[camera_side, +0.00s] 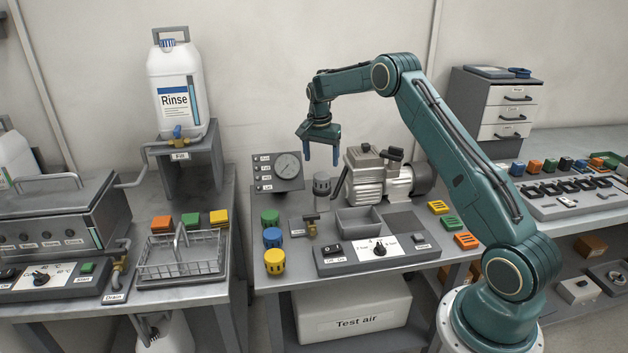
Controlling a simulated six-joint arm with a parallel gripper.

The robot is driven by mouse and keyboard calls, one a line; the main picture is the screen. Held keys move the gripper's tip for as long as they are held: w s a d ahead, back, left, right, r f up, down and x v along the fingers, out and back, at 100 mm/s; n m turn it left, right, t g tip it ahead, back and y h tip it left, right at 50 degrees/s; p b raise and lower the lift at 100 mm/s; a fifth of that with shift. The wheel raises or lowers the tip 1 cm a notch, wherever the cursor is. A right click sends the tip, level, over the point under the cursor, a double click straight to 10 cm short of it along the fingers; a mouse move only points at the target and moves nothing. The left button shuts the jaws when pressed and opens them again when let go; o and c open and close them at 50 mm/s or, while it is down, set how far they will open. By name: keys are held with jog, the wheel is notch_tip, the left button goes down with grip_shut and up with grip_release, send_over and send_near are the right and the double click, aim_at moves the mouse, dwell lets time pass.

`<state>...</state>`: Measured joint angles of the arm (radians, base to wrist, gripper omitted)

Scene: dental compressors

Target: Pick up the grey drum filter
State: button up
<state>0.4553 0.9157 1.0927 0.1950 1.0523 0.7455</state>
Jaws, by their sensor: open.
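The grey drum filter (322,186) is a short, ribbed grey cylinder standing upright on the middle bench, between the gauge panel and the compressor. My gripper (322,159) points downward above it, with its two blue fingers spread apart and nothing between them. In this view the fingertips appear a little higher than the filter's top; the exact gap and depth cannot be told. Green (270,217), blue (273,237) and yellow (275,262) drum filters stand in a row at the bench's left side.
The compressor (370,178) stands close to the right of the grey filter, with the gauge panel (278,172) close to its left. A wire basket (181,254) sits further left.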

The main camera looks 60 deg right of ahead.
aim_at(322, 176)
jog(key=shift+d+f, duration=0.2)
jog(key=shift+f, duration=1.45)
jog(key=shift+f, duration=0.1)
jog(key=shift+w+d+f, duration=0.1)
jog(key=shift+d+f, duration=0.1)
jog(key=shift+f, duration=1.05)
jog(key=shift+w+d+f, duration=0.1)
jog(key=shift+d+f, duration=0.05)
jog(key=shift+f, duration=1.1)
jog(key=c, duration=1)
